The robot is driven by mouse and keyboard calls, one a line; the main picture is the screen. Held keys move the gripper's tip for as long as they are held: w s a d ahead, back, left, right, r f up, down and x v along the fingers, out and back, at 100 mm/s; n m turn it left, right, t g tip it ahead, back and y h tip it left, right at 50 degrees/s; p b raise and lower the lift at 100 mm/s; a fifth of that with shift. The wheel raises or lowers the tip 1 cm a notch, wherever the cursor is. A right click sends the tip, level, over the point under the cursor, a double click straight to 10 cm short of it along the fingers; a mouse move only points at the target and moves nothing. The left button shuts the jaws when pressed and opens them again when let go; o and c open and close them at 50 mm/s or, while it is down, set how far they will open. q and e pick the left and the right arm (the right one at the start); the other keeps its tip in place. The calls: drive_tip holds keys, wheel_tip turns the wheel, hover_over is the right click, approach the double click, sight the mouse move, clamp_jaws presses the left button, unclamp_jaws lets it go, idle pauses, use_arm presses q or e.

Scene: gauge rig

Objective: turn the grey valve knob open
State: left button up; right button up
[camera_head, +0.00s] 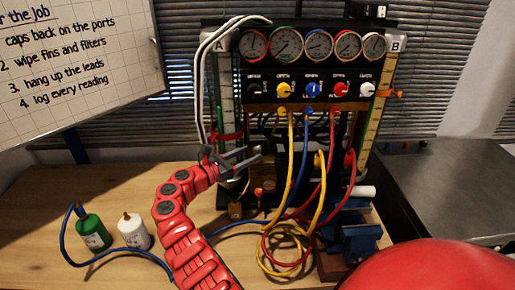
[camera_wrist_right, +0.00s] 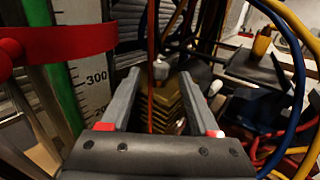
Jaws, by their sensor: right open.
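My right gripper (camera_head: 252,156) is open at the lower left front of the gauge rig (camera_head: 262,97). In the right wrist view its two grey fingers (camera_wrist_right: 161,76) point forward. A small pale grey knob-like piece (camera_wrist_right: 160,69) shows between the fingertips, with stepped brass-coloured metal (camera_wrist_right: 168,108) below it. I cannot tell whether this is the grey valve knob or whether the fingers touch it. In the head view the rig's panel carries black, yellow, blue, red and whitish knobs (camera_head: 367,89) under several dials. My left gripper is not in view.
Yellow, blue and red hoses (camera_head: 291,150) hang right of my gripper. A graduated column (camera_wrist_right: 92,75) with a red band (camera_wrist_right: 60,45) stands close left. A green bottle (camera_head: 93,232) and a white bottle (camera_head: 134,232) stand on the wooden bench (camera_head: 40,215). A blue vise (camera_head: 350,240) sits at right.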

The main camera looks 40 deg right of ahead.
sight(258, 147)
drive_tip(key=shift+w+d, duration=0.2)
drive_tip(key=shift+d, duration=1.85)
clamp_jaws()
